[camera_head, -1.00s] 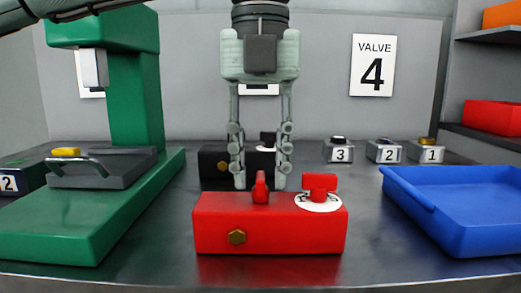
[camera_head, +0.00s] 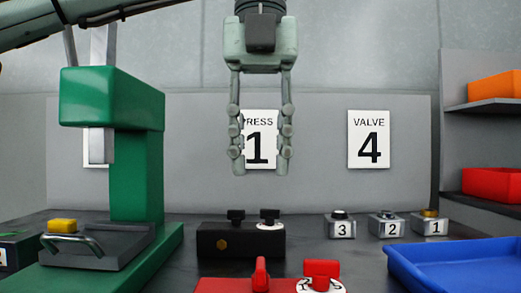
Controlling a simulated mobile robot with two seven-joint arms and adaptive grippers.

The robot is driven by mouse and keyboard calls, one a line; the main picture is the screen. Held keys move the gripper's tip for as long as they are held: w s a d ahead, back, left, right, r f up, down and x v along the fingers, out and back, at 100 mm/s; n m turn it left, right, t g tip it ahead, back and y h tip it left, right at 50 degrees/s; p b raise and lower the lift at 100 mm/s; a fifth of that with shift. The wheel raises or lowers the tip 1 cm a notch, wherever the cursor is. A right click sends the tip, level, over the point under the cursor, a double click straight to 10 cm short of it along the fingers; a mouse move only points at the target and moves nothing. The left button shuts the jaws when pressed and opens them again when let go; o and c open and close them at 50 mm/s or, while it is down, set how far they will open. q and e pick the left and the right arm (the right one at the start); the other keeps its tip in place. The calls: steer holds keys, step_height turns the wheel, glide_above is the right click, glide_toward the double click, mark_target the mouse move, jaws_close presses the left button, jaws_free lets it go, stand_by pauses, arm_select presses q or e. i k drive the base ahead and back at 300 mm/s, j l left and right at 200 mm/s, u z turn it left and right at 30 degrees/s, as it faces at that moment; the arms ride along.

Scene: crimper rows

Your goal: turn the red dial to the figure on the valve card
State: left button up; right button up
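The valve card (camera_head: 369,139) on the back wall reads 4. The red dial (camera_head: 321,270) sits on a white figured disc on the right of a red box (camera_head: 231,285). The disc's figures are partly hidden, and I cannot tell which one the dial points to. A red lever (camera_head: 260,272) stands on the box to the left of the dial. The lower part of the box is cut off by the frame's bottom edge. My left gripper (camera_head: 260,168) hangs pointing down, open and empty, above the red box and apart from it. My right gripper is not in view.
A black box (camera_head: 222,243) with black knobs stands behind the red one. A green press (camera_head: 137,180) is at left, a blue tray (camera_head: 455,263) at right. Small numbered blocks (camera_head: 388,226) stand at the back right. A press card (camera_head: 262,128) reading 1 is behind my gripper.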

mark_target(321, 271)
steer(key=k, duration=1.5)
